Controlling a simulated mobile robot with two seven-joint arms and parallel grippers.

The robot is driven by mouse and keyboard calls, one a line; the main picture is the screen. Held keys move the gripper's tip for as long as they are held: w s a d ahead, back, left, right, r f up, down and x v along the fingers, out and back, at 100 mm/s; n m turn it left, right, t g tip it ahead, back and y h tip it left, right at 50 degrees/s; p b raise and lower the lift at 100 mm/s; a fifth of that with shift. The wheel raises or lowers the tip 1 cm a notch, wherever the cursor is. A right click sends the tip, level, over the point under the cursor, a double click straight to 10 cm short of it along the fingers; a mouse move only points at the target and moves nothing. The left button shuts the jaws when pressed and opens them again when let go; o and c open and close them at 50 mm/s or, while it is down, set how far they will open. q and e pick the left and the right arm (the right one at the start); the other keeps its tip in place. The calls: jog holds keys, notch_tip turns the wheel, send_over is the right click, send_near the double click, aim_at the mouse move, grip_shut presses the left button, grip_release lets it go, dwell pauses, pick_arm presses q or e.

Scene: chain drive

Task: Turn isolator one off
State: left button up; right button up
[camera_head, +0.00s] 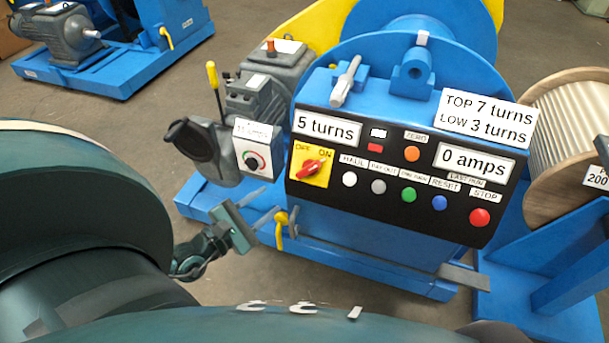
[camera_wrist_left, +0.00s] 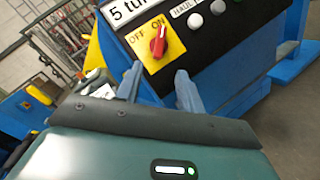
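The isolator is a red rotary knob (camera_head: 313,166) on a yellow plate (camera_head: 301,179) marked OFF and ON, at the left of the black control panel. The knob appears turned toward ON. It also shows in the left wrist view as a red knob (camera_wrist_left: 158,42) on its yellow plate (camera_wrist_left: 172,52), just beyond the fingertips. No number shows on it. My left gripper (camera_head: 266,203) is open and empty, below and left of the knob and apart from it. Its two fingers also show in the left wrist view (camera_wrist_left: 160,76). My right gripper is out of view.
The panel (camera_head: 430,225) also carries several buttons, including a red stop button (camera_head: 480,217), and displays reading 5 turns and 0 amps. A grey dial box (camera_head: 253,150) and a yellow-handled lever (camera_head: 281,230) stand near my left gripper. A wooden drum (camera_head: 560,140) stands at right.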

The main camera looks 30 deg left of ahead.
aim_at(304, 173)
pick_arm(q)
jog(key=w, duration=0.4)
jog(key=w+d, duration=0.1)
jog(key=w, duration=0.3)
jog(key=w+d, duration=0.1)
jog(key=w, duration=0.3)
jog(key=shift+w+d, duration=0.1)
grip_shut()
